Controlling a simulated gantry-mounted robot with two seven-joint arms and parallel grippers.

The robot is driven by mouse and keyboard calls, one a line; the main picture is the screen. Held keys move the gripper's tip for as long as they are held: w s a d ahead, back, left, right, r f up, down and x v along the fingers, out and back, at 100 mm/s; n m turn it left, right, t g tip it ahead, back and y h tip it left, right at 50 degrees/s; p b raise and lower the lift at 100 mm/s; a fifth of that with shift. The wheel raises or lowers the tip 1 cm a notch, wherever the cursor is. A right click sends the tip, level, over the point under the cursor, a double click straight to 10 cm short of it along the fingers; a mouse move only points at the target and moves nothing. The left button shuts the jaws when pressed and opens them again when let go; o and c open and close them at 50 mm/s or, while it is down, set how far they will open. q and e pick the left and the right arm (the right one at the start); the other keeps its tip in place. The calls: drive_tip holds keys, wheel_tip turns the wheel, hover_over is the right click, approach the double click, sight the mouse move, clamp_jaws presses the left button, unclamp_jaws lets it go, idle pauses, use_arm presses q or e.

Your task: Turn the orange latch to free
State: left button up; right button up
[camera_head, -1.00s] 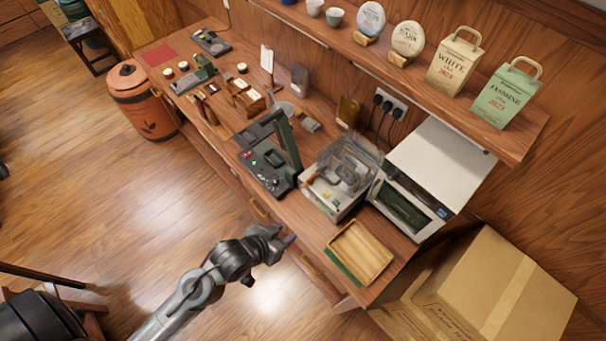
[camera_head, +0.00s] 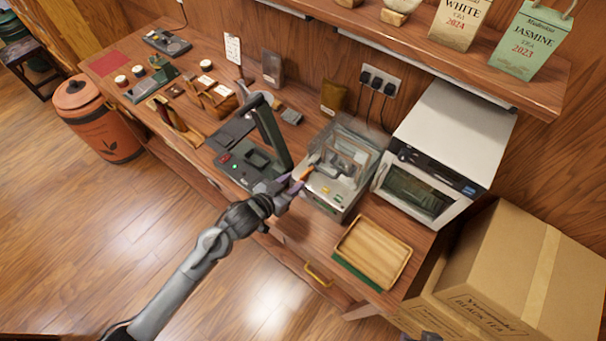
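The orange latch (camera_head: 307,172) is a small bar on the front left of a grey machine with a clear cover (camera_head: 341,158). My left gripper (camera_head: 291,184) reaches in from the lower left, its fingertips close beside the latch. Its two fingers look apart, with nothing seen between them. Whether a finger touches the latch cannot be told. A small dark part at the bottom edge, right of centre, may belong to my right arm; its fingers cannot be made out.
A dark press with a raised arm (camera_head: 270,135) stands just left of the machine. A white oven (camera_head: 443,150) is at its right. A wooden tray (camera_head: 373,253) lies in front on the counter. A shelf (camera_head: 470,65) overhangs the back.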

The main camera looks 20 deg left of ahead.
sight(302, 176)
use_arm(q)
drive_tip(key=x, duration=0.6)
drive_tip(key=shift+w+f, duration=0.1)
drive_tip(key=shift+w, duration=0.1)
clamp_jaws()
